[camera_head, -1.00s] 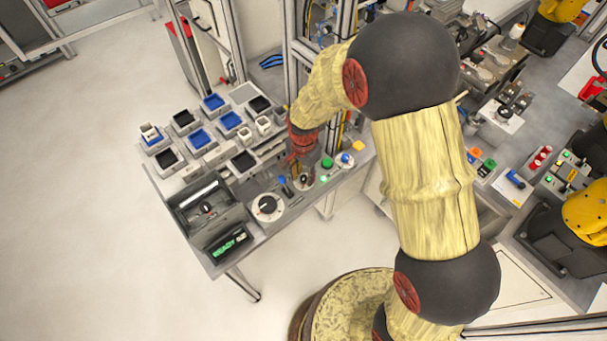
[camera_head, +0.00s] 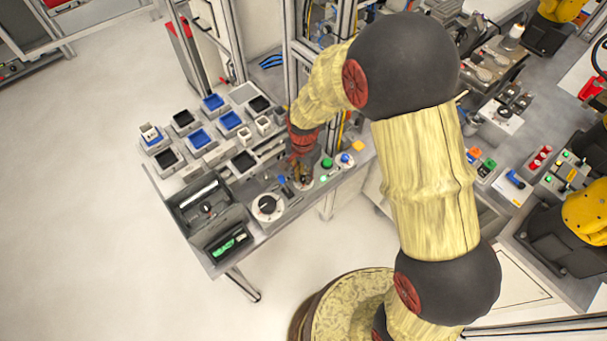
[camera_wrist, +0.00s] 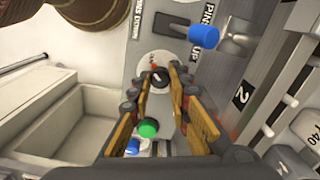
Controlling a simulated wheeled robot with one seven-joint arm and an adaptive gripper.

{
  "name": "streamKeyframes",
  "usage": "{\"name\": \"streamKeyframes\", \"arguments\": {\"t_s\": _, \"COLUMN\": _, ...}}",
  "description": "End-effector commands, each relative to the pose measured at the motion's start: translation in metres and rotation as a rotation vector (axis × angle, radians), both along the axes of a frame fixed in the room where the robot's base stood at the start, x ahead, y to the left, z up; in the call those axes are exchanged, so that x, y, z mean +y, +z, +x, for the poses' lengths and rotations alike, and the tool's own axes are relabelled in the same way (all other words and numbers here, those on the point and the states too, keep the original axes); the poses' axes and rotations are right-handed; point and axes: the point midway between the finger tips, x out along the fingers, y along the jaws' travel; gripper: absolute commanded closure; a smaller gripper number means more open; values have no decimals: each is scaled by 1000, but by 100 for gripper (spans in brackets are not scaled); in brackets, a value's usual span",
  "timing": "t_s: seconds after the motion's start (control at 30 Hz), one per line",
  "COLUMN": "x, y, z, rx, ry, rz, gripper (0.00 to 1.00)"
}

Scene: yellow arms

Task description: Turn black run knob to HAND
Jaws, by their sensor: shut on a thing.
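The black run knob (camera_wrist: 160,77) sits on a pale round plate (camera_wrist: 146,61) with small red marks in the wrist view. My gripper (camera_wrist: 166,76) has its two yellow-edged fingers on either side of the knob, shut on it. The plate's lettering is too small to read, so I cannot tell which position the knob points to. In the head view my gripper (camera_head: 303,175) is down at the panel and hides most of the knob.
A blue-capped lever (camera_wrist: 203,36) stands just beyond the knob. A green button (camera_wrist: 148,128) and a blue button (camera_wrist: 132,147) lie on the near side.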

Motion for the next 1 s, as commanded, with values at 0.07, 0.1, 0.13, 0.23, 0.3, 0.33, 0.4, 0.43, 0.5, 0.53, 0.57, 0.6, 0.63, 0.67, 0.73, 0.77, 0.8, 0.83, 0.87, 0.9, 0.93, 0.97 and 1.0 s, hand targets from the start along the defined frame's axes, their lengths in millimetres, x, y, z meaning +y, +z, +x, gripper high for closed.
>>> {"name": "streamKeyframes", "arguments": {"t_s": 0.07, "x": 0, "y": 1, "z": 1, "rx": -2, "ry": 38, "rz": 1, "gripper": 100}}
{"name": "streamKeyframes", "arguments": {"t_s": 0.1, "x": 0, "y": 1, "z": 1, "rx": -2, "ry": 64, "rz": 1, "gripper": 100}}
{"name": "streamKeyframes", "arguments": {"t_s": 0.13, "x": 0, "y": 1, "z": 1, "rx": -2, "ry": 85, "rz": 1, "gripper": 100}}
{"name": "streamKeyframes", "arguments": {"t_s": 0.23, "x": 0, "y": 1, "z": 1, "rx": -2, "ry": 164, "rz": 1, "gripper": 100}}
{"name": "streamKeyframes", "arguments": {"t_s": 0.3, "x": 0, "y": 1, "z": 1, "rx": -2, "ry": 227, "rz": 1, "gripper": 100}}
{"name": "streamKeyframes", "arguments": {"t_s": 0.33, "x": 0, "y": 1, "z": 1, "rx": -3, "ry": 256, "rz": 0, "gripper": 100}}
{"name": "streamKeyframes", "arguments": {"t_s": 0.4, "x": 0, "y": 1, "z": 1, "rx": -3, "ry": 322, "rz": 0, "gripper": 100}}
{"name": "streamKeyframes", "arguments": {"t_s": 0.43, "x": 0, "y": 1, "z": 1, "rx": -3, "ry": 351, "rz": 0, "gripper": 100}}
{"name": "streamKeyframes", "arguments": {"t_s": 0.5, "x": 1, "y": 1, "z": 1, "rx": -3, "ry": 418, "rz": 1, "gripper": 100}}
{"name": "streamKeyframes", "arguments": {"t_s": 0.53, "x": 1, "y": 1, "z": 1, "rx": -3, "ry": 446, "rz": 1, "gripper": 100}}
{"name": "streamKeyframes", "arguments": {"t_s": 0.57, "x": 1, "y": 1, "z": 1, "rx": -3, "ry": 475, "rz": 1, "gripper": 100}}
{"name": "streamKeyframes", "arguments": {"t_s": 0.6, "x": 0, "y": 1, "z": 1, "rx": -3, "ry": 513, "rz": 1, "gripper": 100}}
{"name": "streamKeyframes", "arguments": {"t_s": 0.63, "x": 0, "y": 1, "z": 1, "rx": -3, "ry": 542, "rz": 1, "gripper": 100}}
{"name": "streamKeyframes", "arguments": {"t_s": 0.67, "x": 0, "y": 1, "z": 1, "rx": -3, "ry": 570, "rz": 1, "gripper": 100}}
{"name": "streamKeyframes", "arguments": {"t_s": 0.73, "x": 0, "y": 1, "z": 1, "rx": -3, "ry": 637, "rz": 1, "gripper": 100}}
{"name": "streamKeyframes", "arguments": {"t_s": 0.77, "x": 0, "y": 1, "z": 1, "rx": -3, "ry": 665, "rz": 1, "gripper": 100}}
{"name": "streamKeyframes", "arguments": {"t_s": 0.8, "x": 1, "y": 1, "z": 1, "rx": -3, "ry": 703, "rz": 0, "gripper": 100}}
{"name": "streamKeyframes", "arguments": {"t_s": 0.83, "x": 1, "y": 1, "z": 1, "rx": -3, "ry": 731, "rz": 0, "gripper": 100}}
{"name": "streamKeyframes", "arguments": {"t_s": 0.87, "x": 1, "y": 1, "z": 1, "rx": -3, "ry": 760, "rz": 0, "gripper": 100}}
{"name": "streamKeyframes", "arguments": {"t_s": 0.9, "x": 1, "y": 1, "z": 1, "rx": -3, "ry": 798, "rz": 0, "gripper": 100}}
{"name": "streamKeyframes", "arguments": {"t_s": 0.93, "x": 1, "y": 1, "z": 1, "rx": -3, "ry": 826, "rz": 0, "gripper": 100}}
{"name": "streamKeyframes", "arguments": {"t_s": 0.97, "x": 1, "y": 1, "z": 1, "rx": -3, "ry": 855, "rz": 0, "gripper": 100}}
{"name": "streamKeyframes", "arguments": {"t_s": 1.0, "x": 1, "y": 1, "z": 1, "rx": -3, "ry": 892, "rz": 0, "gripper": 100}}
